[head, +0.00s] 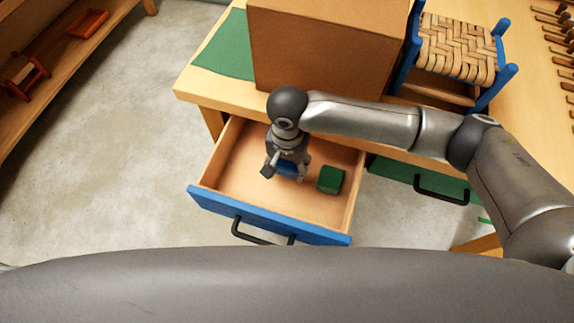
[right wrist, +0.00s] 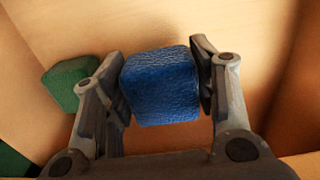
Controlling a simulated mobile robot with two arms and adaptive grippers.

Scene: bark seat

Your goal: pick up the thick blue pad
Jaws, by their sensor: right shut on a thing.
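The thick blue pad (right wrist: 160,87) is between the two fingers of my right gripper (right wrist: 162,85) in the right wrist view. Both fingers press on its sides, so the gripper is shut on it. In the head view my right gripper (head: 284,172) reaches down into the open drawer, and the blue pad (head: 287,168) shows only partly beneath it. I cannot tell whether the pad still touches the drawer floor. My left gripper is not in view.
The open drawer (head: 228,172) has a blue front with a black handle. A green block (head: 330,179) lies in it, right of my gripper. Above, the wooden table bears a brown box (head: 325,50), a green mat (head: 228,48) and a woven blue seat (head: 457,48).

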